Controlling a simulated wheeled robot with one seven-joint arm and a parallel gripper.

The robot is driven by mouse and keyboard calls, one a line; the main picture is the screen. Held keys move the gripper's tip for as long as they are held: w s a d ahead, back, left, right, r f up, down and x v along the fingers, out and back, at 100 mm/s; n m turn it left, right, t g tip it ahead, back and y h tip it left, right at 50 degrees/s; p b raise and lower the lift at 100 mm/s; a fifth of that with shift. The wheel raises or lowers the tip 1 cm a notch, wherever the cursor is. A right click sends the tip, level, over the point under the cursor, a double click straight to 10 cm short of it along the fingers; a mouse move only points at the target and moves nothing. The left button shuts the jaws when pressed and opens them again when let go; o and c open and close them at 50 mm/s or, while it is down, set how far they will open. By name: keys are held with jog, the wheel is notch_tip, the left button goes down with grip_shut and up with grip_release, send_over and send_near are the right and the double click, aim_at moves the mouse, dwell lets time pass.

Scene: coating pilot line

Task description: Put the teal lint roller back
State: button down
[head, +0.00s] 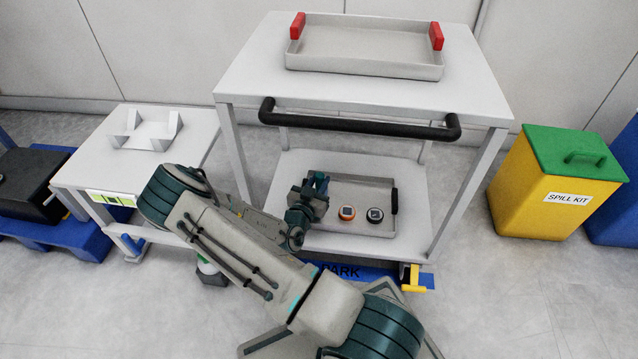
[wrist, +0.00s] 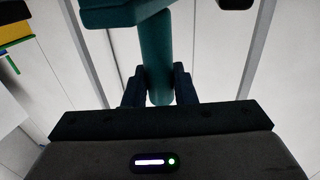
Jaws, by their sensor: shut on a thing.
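The teal lint roller (wrist: 156,60) shows in the wrist view as a teal cylinder with a wider dark teal part at the top of the picture. My gripper (wrist: 158,90) is shut on the cylinder, one finger on each side. In the head view my gripper (head: 310,196) is at the trolley's lower shelf, over the left part of the grey tray there. In that view the roller is mostly hidden or too small to tell from the gripper.
Above are a black handle bar (head: 360,123) and an empty tray with red grips (head: 365,67). A white cradle (head: 147,131) stands on the left table. A spill kit bin (head: 545,190) stands right.

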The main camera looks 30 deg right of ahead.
jog(key=shift+f, duration=0.15)
jog(key=c, duration=1.2)
grip_release()
jog(key=shift+r, duration=0.25)
jog(key=shift+p+v, duration=2.05)
jog(key=shift+v, duration=4)
jog(key=shift+f, duration=0.1)
